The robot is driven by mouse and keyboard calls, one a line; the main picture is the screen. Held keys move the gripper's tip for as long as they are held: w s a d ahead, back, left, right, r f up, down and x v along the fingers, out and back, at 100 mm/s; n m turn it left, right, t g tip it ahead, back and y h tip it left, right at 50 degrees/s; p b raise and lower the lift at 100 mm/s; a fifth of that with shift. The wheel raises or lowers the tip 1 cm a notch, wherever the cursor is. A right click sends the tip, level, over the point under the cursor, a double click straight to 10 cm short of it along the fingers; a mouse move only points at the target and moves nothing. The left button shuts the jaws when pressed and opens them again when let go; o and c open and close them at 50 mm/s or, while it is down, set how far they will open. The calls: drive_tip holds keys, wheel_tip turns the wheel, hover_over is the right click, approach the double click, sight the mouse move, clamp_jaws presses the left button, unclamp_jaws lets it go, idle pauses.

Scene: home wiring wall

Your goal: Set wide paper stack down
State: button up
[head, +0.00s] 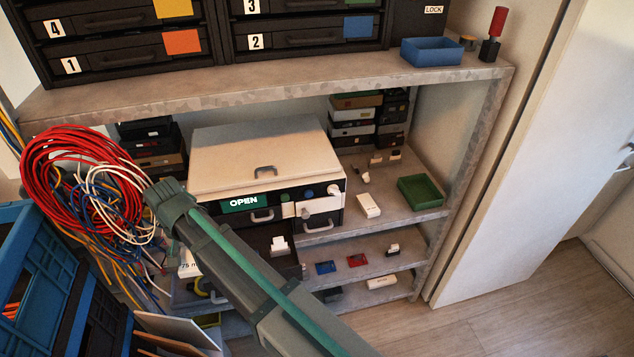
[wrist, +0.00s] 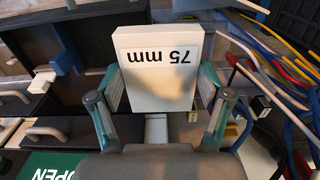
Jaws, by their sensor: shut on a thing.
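A white block labelled "75 mm", which I take to be the wide paper stack (wrist: 158,65), sits between the two fingers of my gripper (wrist: 160,92) in the wrist view. The fingers are shut on its sides, and the label reads upside down there.
A large box with an "OPEN" sign (head: 245,203) stands behind my arm. A tangle of red, white and blue cables (head: 75,185) hangs at the left above a blue crate (head: 45,265). A green tray (head: 420,191) and small parts lie on the shelves at right.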

drive_tip(key=w+d+r, duration=0.1)
drive_tip(key=w+d, duration=0.2)
drive_tip(key=d, duration=1.3)
drive_tip(key=w+d+r+m, duration=0.1)
drive_tip(key=w+d, duration=0.2)
drive_tip(key=d, duration=1.2)
drive_tip(key=w+d+m, duration=0.1)
drive_tip(key=w+d, duration=0.2)
drive_tip(key=d, duration=1.3)
drive_tip(key=shift+w+d+r, duration=0.35)
drive_tip(key=shift+w+r, duration=0.05)
